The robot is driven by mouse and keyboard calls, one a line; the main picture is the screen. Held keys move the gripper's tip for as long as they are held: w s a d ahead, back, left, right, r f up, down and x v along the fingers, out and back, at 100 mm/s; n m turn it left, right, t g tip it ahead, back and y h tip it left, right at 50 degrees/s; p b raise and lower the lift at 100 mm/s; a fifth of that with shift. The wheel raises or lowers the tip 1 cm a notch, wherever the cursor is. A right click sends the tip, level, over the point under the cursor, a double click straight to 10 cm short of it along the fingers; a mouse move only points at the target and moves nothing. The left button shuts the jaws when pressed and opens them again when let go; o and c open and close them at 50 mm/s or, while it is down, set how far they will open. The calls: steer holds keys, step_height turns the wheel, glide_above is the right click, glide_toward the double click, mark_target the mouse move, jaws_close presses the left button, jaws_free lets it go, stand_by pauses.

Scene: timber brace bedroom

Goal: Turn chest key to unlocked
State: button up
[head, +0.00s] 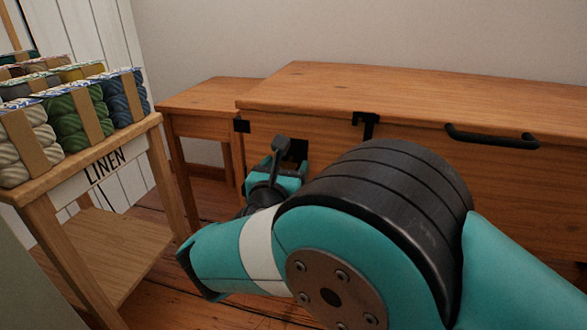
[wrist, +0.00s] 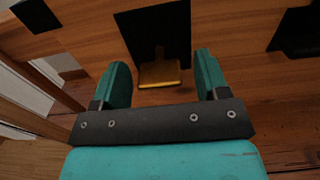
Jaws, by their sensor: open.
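The wooden chest (head: 330,95) stands against the wall with its lid down. In the wrist view, a black lock plate (wrist: 153,35) is on the chest's front. A brass-coloured key (wrist: 158,76) projects from it, its flat end lying between and just beyond my fingertips. My gripper (wrist: 161,72) is open, one finger on each side of the key, with visible gaps and no grip on it. In the head view my gripper (head: 275,165) is at the chest front, beside the dark plate (head: 297,150); the key is hidden there.
A black handle (head: 490,137) and a black latch (head: 366,121) are on the chest. A small wooden table (head: 207,97) is left of it. A stand labelled LINEN (head: 107,167), bearing several yarn bundles (head: 75,117), is at the left. Some wooden floor (head: 155,270) is clear between.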

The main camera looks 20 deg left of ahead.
steer(key=shift+w, duration=0.25)
steer(key=c, duration=0.9)
